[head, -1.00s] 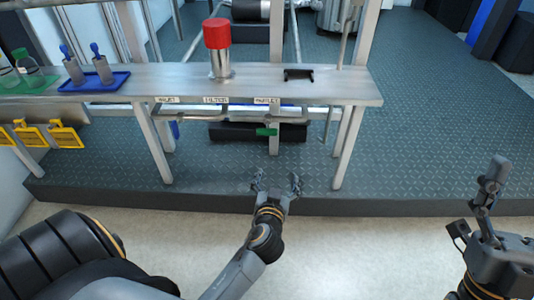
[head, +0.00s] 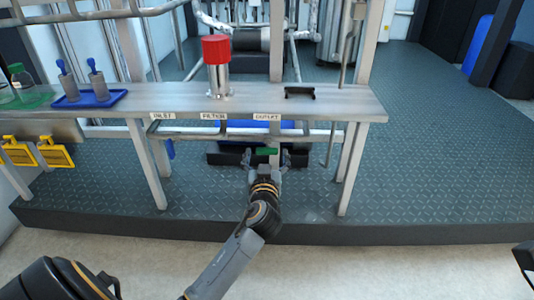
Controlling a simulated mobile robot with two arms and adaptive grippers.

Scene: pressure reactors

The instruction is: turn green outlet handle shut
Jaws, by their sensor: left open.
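The green outlet handle (head: 266,151) is on the pipe below the bench, under the OUTLET label (head: 267,117). It lies crosswise, along the pipe's direction. My left gripper (head: 264,157) is open, with one finger on each side of the handle and its palm just below it. I cannot tell whether the fingers touch the handle. Part of my right arm (head: 524,262) shows at the right edge; its fingers are out of view.
The metal bench (head: 345,106) carries a red-capped filter (head: 216,65), a black holder (head: 300,93) and a blue tray (head: 90,100) with tools. Bench legs flank my left arm. The raised floor edge (head: 400,234) lies below.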

